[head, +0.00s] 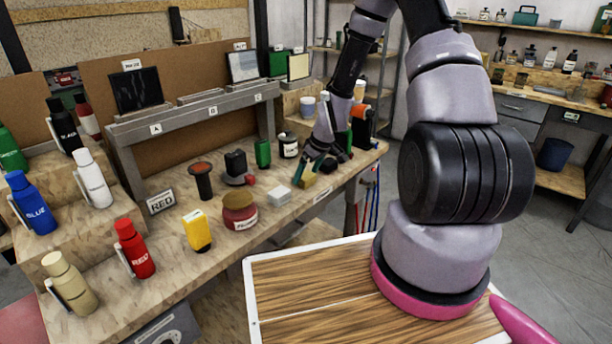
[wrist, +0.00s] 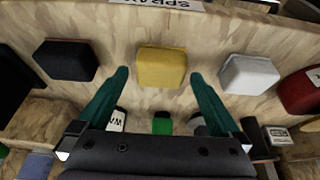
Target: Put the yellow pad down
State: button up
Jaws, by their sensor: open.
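The yellow pad (head: 307,180) lies on the wooden workbench near its front edge. In the wrist view the yellow pad (wrist: 162,67) sits on the plywood between my two green fingertips, with a gap on each side. My gripper (wrist: 160,77) is open and holds nothing. In the head view my gripper (head: 318,164) is low over the bench at the pad, and its fingers partly hide the area around it. A white pad (head: 278,195) lies to the left of the yellow one; it also shows at the right in the wrist view (wrist: 248,73).
A dark block (wrist: 64,60) lies left of the yellow pad in the wrist view. A shelf rail (head: 190,118) runs behind.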

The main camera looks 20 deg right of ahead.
jog(key=s+d+r+m+h, duration=0.1)
jog(key=s+r+m, duration=0.15)
jog(key=r, duration=0.75)
jog(key=s+d+r+m+t, duration=0.15)
jog(key=s+r, duration=0.25)
jog(key=r, duration=0.5)
jog(key=s+d+r+m+h, duration=0.1)
jog(key=s+r, duration=0.2)
jog(key=r, duration=0.7)
jog(key=s+a+r+m+t+y, duration=0.1)
jog(key=s+r+m, duration=0.5)
jog(key=s+r, duration=0.7)
jog(key=s+t, duration=0.1)
jog(key=s, duration=0.2)
jog(key=shift+s+a+r+y, duration=0.15)
jog(key=shift+r+y, duration=0.15)
jog(key=shift+r, duration=0.05)
